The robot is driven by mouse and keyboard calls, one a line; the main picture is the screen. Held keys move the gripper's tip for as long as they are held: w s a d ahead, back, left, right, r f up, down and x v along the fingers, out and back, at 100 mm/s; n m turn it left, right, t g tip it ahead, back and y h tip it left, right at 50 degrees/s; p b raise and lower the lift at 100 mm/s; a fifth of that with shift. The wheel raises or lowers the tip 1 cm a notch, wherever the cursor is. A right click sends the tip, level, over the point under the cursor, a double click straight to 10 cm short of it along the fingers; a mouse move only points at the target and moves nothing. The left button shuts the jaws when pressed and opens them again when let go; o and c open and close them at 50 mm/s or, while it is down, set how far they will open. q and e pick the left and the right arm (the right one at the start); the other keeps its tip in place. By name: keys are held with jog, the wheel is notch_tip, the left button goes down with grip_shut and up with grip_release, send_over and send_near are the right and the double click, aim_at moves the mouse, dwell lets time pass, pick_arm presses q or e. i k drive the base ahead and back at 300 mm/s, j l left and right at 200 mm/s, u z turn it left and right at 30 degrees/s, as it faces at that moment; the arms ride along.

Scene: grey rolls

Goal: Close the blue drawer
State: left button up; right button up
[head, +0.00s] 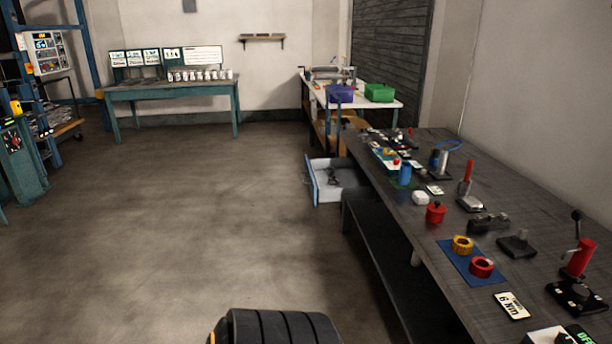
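The blue drawer (312,184) stands pulled open from under the far part of the long dark workbench, its blue front facing left. Its pale grey inside shows, with a small dark item (333,176) lying in it. The drawer's right end runs under the bench top. Neither of my grippers shows in the head view, so nothing of mine is seen touching the drawer.
The dark workbench (530,212) runs along the right, crowded with tools, with a dark lower shelf (385,255) beneath. A white table (388,104) with bins stands behind. A green bench (172,92) stands at the back left. The floor (170,220) left of the drawer is clear.

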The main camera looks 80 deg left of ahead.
aim_at(354, 185)
jog(key=u, duration=0.4)
jog(key=j+u, duration=0.1)
jog(key=u, duration=0.75)
jog(key=j+u, duration=0.1)
jog(key=u, duration=0.75)
jog(key=i+j+u, duration=0.25)
jog(key=i+j, duration=0.45)
jog(key=i, duration=0.2)
